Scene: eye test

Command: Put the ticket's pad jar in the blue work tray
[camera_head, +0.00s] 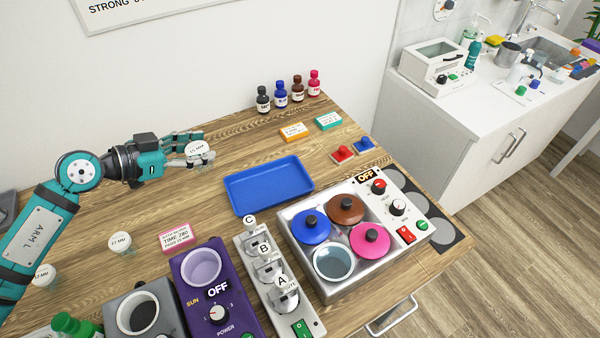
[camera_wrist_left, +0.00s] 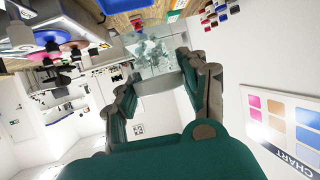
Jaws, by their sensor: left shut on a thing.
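My left gripper (camera_head: 203,146) is shut on a clear jar with a white lid (camera_head: 197,149), held left of and beyond the blue work tray (camera_head: 268,186). The lid's number looks like 15 MM, but is small. The jar's clear body also shows between the fingers in the left wrist view (camera_wrist_left: 155,54). The tray lies empty on the wooden table. A 17 MM jar (camera_head: 121,243) and a jar that seems marked 12 MM (camera_head: 43,274) stand at left. The pink ticket (camera_head: 177,237) has a pads line that seems to read 15 MM. My right gripper is out of view.
A purple heater (camera_head: 215,290), a switch strip (camera_head: 268,270) marked A, B, C and a steel warmer with lidded pots (camera_head: 352,288) stand in front. Several bottles (camera_head: 281,95) stand at the back. Orange and teal boxes (camera_head: 328,121) lie behind the tray. Table between gripper and tray is clear.

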